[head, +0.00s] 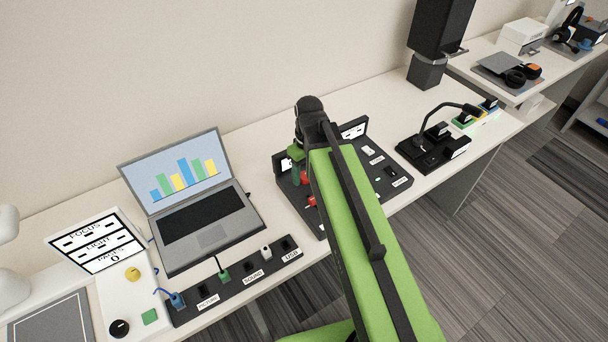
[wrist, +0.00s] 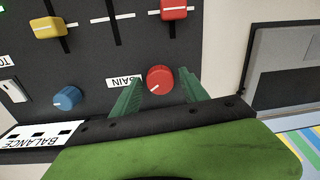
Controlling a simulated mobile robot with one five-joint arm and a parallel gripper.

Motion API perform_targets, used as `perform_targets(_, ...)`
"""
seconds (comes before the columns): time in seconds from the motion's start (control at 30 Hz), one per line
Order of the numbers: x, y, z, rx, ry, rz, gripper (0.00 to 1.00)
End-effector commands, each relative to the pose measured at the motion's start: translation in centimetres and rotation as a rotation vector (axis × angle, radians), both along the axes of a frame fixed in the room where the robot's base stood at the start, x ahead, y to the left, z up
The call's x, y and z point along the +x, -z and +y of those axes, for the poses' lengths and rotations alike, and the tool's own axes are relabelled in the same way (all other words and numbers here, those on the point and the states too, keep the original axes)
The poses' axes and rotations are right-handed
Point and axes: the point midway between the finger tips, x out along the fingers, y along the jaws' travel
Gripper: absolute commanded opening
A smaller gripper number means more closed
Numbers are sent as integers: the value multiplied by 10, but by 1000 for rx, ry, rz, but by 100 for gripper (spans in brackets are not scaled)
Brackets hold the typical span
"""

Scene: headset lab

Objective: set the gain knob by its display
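The gain knob (wrist: 160,79) is round and red with a white pointer line, beside the label "GAIN" (wrist: 124,83) on the dark console in the wrist view. The pointer slants to the lower left. My gripper (wrist: 159,84) has its two green fingers apart, one on each side of the knob; I see no clear contact. In the head view my green arm covers part of the console (head: 387,152), and the small white display (head: 353,130) at its back is too small to read. A gain reading is not legible in either view.
A blue knob (wrist: 67,97), a "BALANCE" display (wrist: 40,135), a yellow slider (wrist: 47,28) and a red slider (wrist: 173,9) are near the gain knob. A laptop (head: 190,190) stands left of the console, and a black desk device (head: 432,150) right of it.

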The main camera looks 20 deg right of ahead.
Motion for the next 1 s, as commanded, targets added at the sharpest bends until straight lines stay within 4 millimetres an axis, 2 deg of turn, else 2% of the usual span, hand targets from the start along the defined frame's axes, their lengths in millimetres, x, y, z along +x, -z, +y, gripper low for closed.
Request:
perform_targets(0.03, 0, 0, 0, 0, 0, 0, 44)
perform_targets(0.37, 0, 0, 1, 0, -1, 0, 1)
perform_targets(0.5, 0, 0, 1, 1, 23, 1, 0)
perform_targets(0.77, -1, 0, 1, 1, 247, 1, 0)
perform_targets(1.0, -1, 0, 1, 1, 261, 2, 0)
